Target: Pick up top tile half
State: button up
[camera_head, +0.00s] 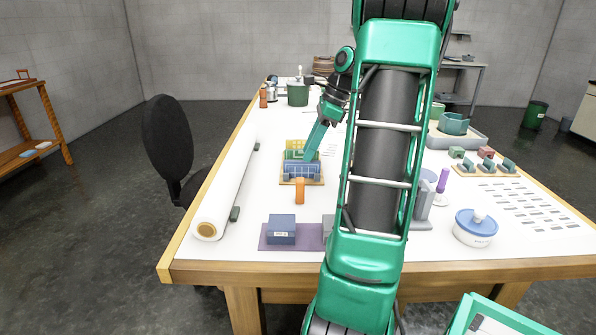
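A small tile-like piece stands on a tan board in the middle of the table. Its upper, far part (293,146) is yellow-green and its lower, near part (300,170) is blue with pale lines. I cannot make out a clear seam between halves. My gripper (311,154) reaches down from the upper right, its teal end at the right side of the yellow-green part. The view is too small to show whether it touches the tile or whether its fingers are open or shut. The gripper hides some of the piece.
An orange block (300,190) lies just in front of the board. A blue box (281,229) sits on a purple mat (263,240). A white roll (228,190) lies along the left edge. A lidded blue-white pot (475,228) stands at right. My arm hides the table's middle.

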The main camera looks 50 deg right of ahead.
aim_at(301, 161)
jog(key=x, duration=0.4)
jog(key=shift+w+a+r, duration=0.1)
jog(key=shift+w+a, duration=0.05)
jog(key=shift+a, duration=0.15)
jog(key=shift+w+a+f, duration=0.1)
jog(key=shift+f, duration=0.45)
jog(key=shift+f, duration=0.25)
grip_shut()
